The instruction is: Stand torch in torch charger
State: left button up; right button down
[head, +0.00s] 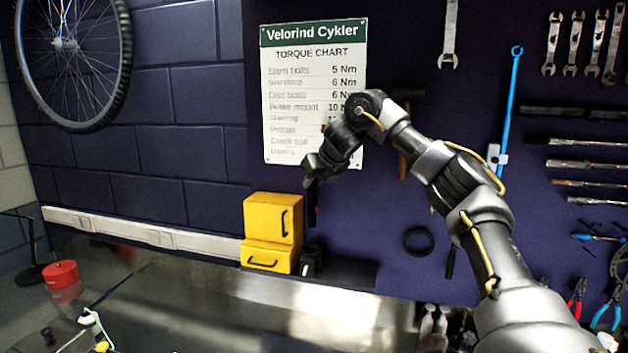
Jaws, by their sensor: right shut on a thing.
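My right gripper (313,183) is shut on the torch (312,206), a slim dark thing with a reddish part, which hangs roughly upright below the fingers. The gripper's own fingers are small and dark here, so the exact grip is hard to see. A black holder (310,262), which looks like the torch charger, stands on the bench just right of the yellow boxes. The torch is above this holder, with a gap between them in the picture. My left gripper is not in view.
Two stacked yellow boxes (272,222) stand close left of the holder. The metal bench (230,310) is mostly clear in the middle. A red round tin (60,274) is at the left. Small bottles (428,322) stand at the front right. Tools hang on the dark wall behind.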

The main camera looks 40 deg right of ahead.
aim_at(314, 219)
jog(key=shift+f, duration=1.65)
jog(key=shift+f+b, duration=2.4)
jog(key=shift+f, duration=1.5)
jog(key=c, duration=1.1)
grip_release()
jog(key=b+v, duration=0.1)
jog(key=v, duration=0.1)
jog(key=shift+s+r+b, duration=0.15)
jog(key=shift+s+b, duration=0.15)
jog(key=shift+b, duration=0.05)
jog(key=p+v, duration=0.1)
jog(key=v, duration=0.7)
jog(key=shift+s+r, duration=0.1)
